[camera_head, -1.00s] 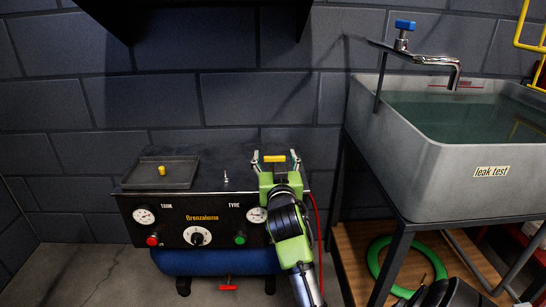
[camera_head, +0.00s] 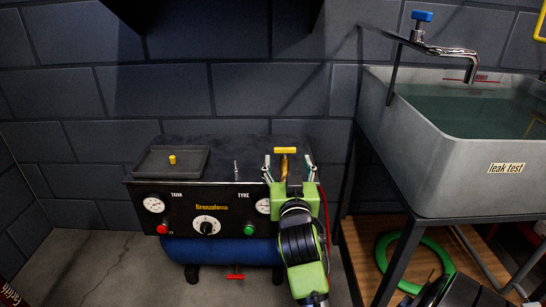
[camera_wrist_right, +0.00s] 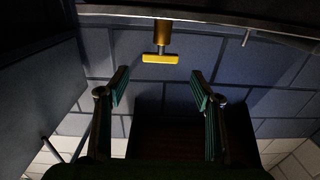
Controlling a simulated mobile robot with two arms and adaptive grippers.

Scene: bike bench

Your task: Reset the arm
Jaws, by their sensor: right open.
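A yellow T-shaped handle (camera_head: 286,150) on a brass stem stands at the right end of the black compressor unit (camera_head: 222,192). In the wrist view the yellow handle (camera_wrist_right: 160,58) is upper centre, beyond the fingertips. My right gripper (camera_head: 288,165) is open, its fingers on either side of the handle in the head view and apart from it. In the wrist view my right gripper (camera_wrist_right: 160,80) has nothing between its fingers. My green and black wrist hides part of the right-hand gauge. My left gripper is not in view.
A grey tray (camera_head: 180,162) with a small yellow knob is on the unit's left top. A red hose (camera_head: 326,225) hangs right of my gripper. The leak test sink (camera_head: 450,165) stands on a dark frame at right.

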